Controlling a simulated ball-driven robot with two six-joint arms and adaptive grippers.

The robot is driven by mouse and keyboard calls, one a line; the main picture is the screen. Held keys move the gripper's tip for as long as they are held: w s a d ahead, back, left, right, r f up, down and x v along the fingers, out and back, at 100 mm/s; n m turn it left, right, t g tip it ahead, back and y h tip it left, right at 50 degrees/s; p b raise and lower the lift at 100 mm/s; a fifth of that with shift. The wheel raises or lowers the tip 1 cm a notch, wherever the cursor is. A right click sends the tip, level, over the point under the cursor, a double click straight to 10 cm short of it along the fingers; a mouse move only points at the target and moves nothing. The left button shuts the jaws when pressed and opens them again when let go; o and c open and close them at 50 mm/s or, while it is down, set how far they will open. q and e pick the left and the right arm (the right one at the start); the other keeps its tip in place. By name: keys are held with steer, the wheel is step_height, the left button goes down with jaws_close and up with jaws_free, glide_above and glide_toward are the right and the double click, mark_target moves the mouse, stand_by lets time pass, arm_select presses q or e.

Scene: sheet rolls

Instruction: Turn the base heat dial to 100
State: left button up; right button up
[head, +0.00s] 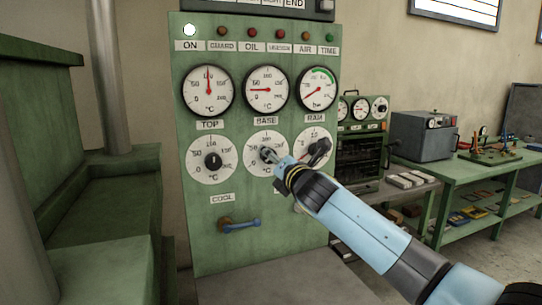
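The base heat dial (257,143) is a white round scale in the middle of the lower dial row on the green panel (202,228), under the BASE label (265,121). My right arm comes in from the lower right, and its gripper (268,154) is at the dial's centre, in front of the knob. The knob and its pointer are mostly hidden, so I cannot read the setting. I cannot tell whether the fingers are open or shut on the knob. The base gauge (266,88) above has its red needle pointing left, near 50. My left gripper is out of view.
The top dial (213,160) is to the left, with a black knob. The ram dial (312,136) is close on the right, partly covered by my arm. A blue-handled lever (241,224) sits below. A green bench (470,172) with equipment stands at the right.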

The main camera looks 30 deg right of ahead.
steer(key=shift+x, duration=1.4)
steer(key=c, duration=1.2)
steer(key=shift+m, duration=0.4)
steer(key=m+b, duration=0.3)
steer(key=m, duration=0.4)
steer(key=m+b, duration=0.3)
steer(key=m, duration=0.5)
steer(key=m+b, duration=0.3)
steer(key=m, duration=0.5)
steer(key=shift+f, duration=0.25)
